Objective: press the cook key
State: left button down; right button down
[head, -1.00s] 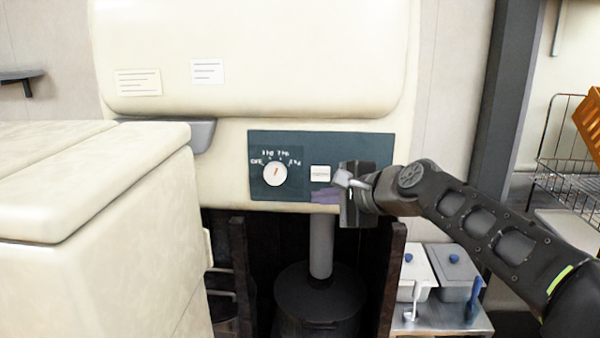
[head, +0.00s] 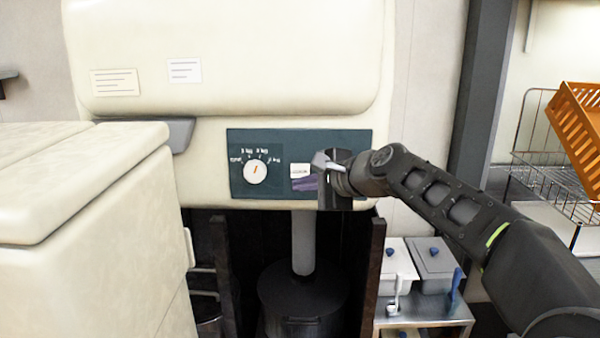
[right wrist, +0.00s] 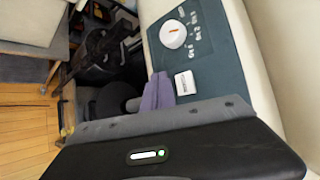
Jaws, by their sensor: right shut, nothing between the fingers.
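The cook key is a small white square key (head: 299,171) on the dark teal control panel (head: 345,143) of the cream machine. A white dial (head: 255,171) with an orange pointer sits left of it. In the right wrist view the key (right wrist: 186,83) lies just beyond the purple-grey fingers. My right gripper (head: 308,183) is shut and empty, its fingertips at the key's lower right edge in the head view. I cannot tell whether they touch the panel. It also shows in the right wrist view (right wrist: 157,92). My left gripper is not in view.
A cream cabinet (head: 80,230) stands at the left front. Below the panel, a dark pot (head: 303,290) stands in an open bay. Lidded containers (head: 432,262) stand on a metal stand at right. An orange crate (head: 578,128) sits in a wire rack farther right.

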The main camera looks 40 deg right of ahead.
aim_at(293, 176)
jog(key=shift+w+d, duration=0.65)
jog(key=shift+w, duration=0.2)
jog(key=shift+w+d, duration=0.6)
jog(key=shift+w, duration=0.25)
jog(key=shift+w+d, duration=0.15)
dwell(0.7)
jog(key=shift+w+d, duration=0.15)
jog(key=shift+w+d+p, duration=0.25)
jog(key=shift+w+p, duration=0.05)
jog(key=shift+w, duration=0.05)
dwell(0.9)
jog(key=shift+s+a, duration=0.55)
jog(key=shift+s, duration=0.1)
jog(key=shift+s, duration=0.1)
dwell(0.3)
jog(key=s+a, duration=0.1)
jog(key=s, duration=0.1)
jog(key=s+a, duration=0.1)
jog(key=a, duration=0.1)
jog(key=shift+s, duration=0.4)
